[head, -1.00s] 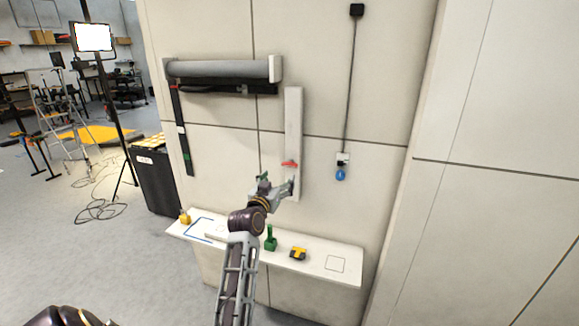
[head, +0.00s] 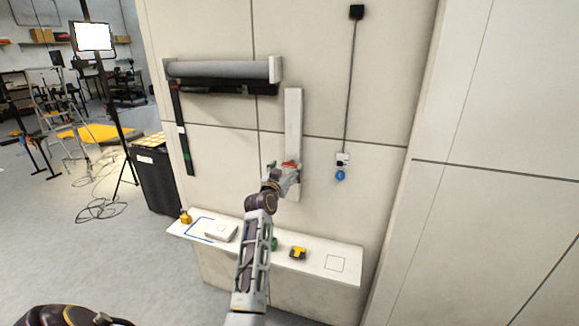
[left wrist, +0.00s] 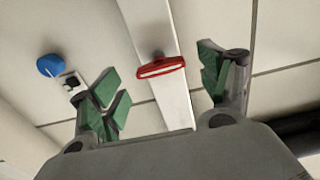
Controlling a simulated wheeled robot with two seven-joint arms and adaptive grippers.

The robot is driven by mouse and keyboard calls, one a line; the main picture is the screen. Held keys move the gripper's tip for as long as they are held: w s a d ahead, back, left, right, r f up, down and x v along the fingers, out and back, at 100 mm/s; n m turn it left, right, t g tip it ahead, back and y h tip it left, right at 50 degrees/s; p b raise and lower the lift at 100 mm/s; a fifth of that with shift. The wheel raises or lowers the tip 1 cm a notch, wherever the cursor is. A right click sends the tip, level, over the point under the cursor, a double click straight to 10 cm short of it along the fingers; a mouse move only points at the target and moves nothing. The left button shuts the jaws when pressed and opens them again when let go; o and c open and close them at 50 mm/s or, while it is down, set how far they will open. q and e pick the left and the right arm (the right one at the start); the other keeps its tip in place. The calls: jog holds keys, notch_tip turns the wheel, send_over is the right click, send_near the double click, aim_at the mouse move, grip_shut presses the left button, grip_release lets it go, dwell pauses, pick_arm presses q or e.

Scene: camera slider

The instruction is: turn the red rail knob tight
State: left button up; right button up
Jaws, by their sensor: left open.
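The red rail knob (head: 289,163) is a T-shaped handle on the pale vertical rail (head: 293,115) fixed to the wall. My left gripper (head: 284,172) is at the lower part of the rail, close to the knob, and partly covers it in the head view. In the left wrist view the red knob (left wrist: 161,68) shows between the two green-padded fingers of the open left gripper (left wrist: 161,77). There is clear space on both sides of the knob, and no finger touches it there. My right gripper is not in view.
A blue round piece (head: 340,175) hangs by a wall socket, right of the rail. Below, a white shelf (head: 325,277) holds a yellow-black item (head: 298,253), a white box (head: 221,232) and a green item (head: 274,243) partly behind my arm. A grey roll (head: 220,70) is mounted upper left.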

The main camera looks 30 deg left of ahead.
aim_at(289, 166)
pick_arm(q)
jog(key=shift+x, duration=2.05)
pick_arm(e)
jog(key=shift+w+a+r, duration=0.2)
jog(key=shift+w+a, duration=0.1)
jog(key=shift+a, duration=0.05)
pick_arm(q)
jog(key=c, duration=1.3)
